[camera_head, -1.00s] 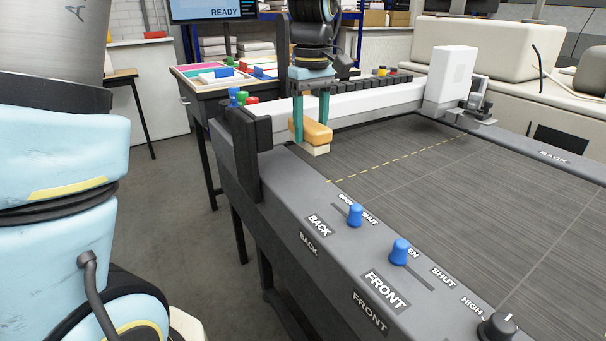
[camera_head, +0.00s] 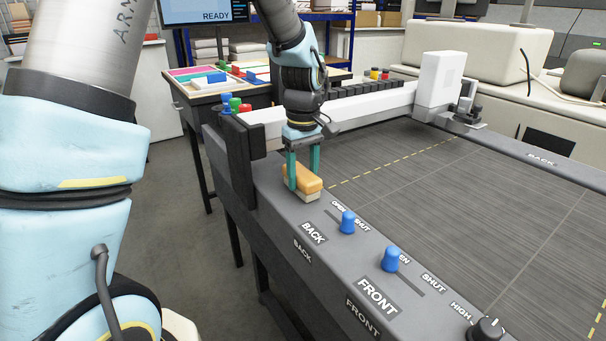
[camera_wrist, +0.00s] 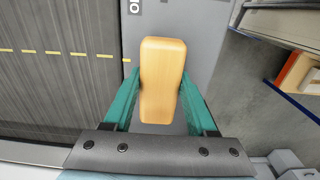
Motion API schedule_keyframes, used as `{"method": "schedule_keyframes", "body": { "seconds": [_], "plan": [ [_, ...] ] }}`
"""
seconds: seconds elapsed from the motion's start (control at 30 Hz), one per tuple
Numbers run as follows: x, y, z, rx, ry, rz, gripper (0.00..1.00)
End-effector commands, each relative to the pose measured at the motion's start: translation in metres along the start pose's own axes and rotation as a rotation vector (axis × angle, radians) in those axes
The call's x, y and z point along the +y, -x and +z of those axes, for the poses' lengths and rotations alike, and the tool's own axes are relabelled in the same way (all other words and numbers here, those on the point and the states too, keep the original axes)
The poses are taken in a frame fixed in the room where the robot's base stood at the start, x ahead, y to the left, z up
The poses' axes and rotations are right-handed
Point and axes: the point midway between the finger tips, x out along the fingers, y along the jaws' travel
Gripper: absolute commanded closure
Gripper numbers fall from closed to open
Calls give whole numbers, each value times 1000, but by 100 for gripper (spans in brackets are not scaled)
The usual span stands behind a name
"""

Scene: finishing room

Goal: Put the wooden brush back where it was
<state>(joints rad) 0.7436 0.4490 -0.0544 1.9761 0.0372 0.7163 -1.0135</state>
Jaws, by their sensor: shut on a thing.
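The wooden brush (camera_head: 306,181) has an orange-tan wooden back and a pale underside. My gripper (camera_head: 303,170) is shut on it, with one green finger on each side. In the head view the brush is low over, or resting on, the grey front rail (camera_head: 268,184) of the machine, behind the BACK label; I cannot tell whether it touches. In the wrist view the brush (camera_wrist: 161,80) lies lengthwise between the fingers, over the grey rail beside the dark bed. Its underside is hidden there.
Blue knobs (camera_head: 348,222) and (camera_head: 391,259) stand on the rail near the brush, with a dark dial (camera_head: 487,332) farther along. A white beam (camera_head: 371,105) crosses the dark bed (camera_head: 440,190) behind my gripper. A black upright (camera_head: 233,158) stands at left.

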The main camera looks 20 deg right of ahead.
Motion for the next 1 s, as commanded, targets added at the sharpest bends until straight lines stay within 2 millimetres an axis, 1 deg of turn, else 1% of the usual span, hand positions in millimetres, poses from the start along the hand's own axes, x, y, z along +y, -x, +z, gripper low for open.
{"method": "schedule_keyframes", "body": {
  "seconds": [0.07,0.1,0.37,0.6,0.73,0.87,1.0],
  "plan": [
    [0,-3,0,0,0,0,100],
    [0,-3,0,0,0,0,42],
    [0,-2,0,0,0,0,13],
    [0,-2,0,0,0,0,13],
    [0,6,0,1,0,1,13],
    [1,26,-1,3,-1,5,13],
    [1,57,-1,4,-1,5,13]
  ]
}}
